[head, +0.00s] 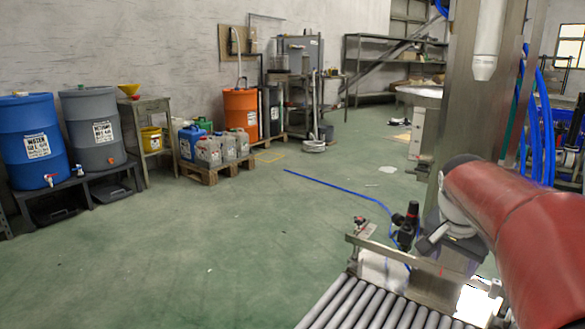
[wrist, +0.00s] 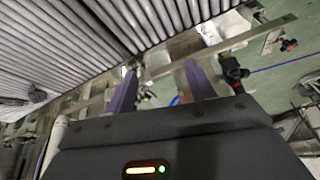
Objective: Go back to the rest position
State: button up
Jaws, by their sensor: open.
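My gripper (wrist: 162,82) shows in the wrist view with its two purple fingers apart and nothing between them. Beyond the fingers are metal rails and the roller conveyor (wrist: 130,25). In the head view my red-covered arm reaches in from the right edge, low over the conveyor area. My gripper cannot be clearly made out there among the metal parts.
The roller conveyor (head: 375,306) lies at the bottom of the head view, beside a steel post (head: 478,100). A blue hose (head: 335,188) runs across the floor. Blue (head: 33,140) and grey (head: 92,128) barrels stand at left. The green floor between is mostly clear.

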jog(key=s+a+f+n+t+y+p, duration=0.2)
jog(key=s+a+n, duration=0.9)
jog(key=s+a, duration=0.6)
jog(key=shift+a+t+y+p, duration=0.3)
jog(key=shift+a+y+p, duration=0.3)
jog(key=shift+a+p, duration=0.45)
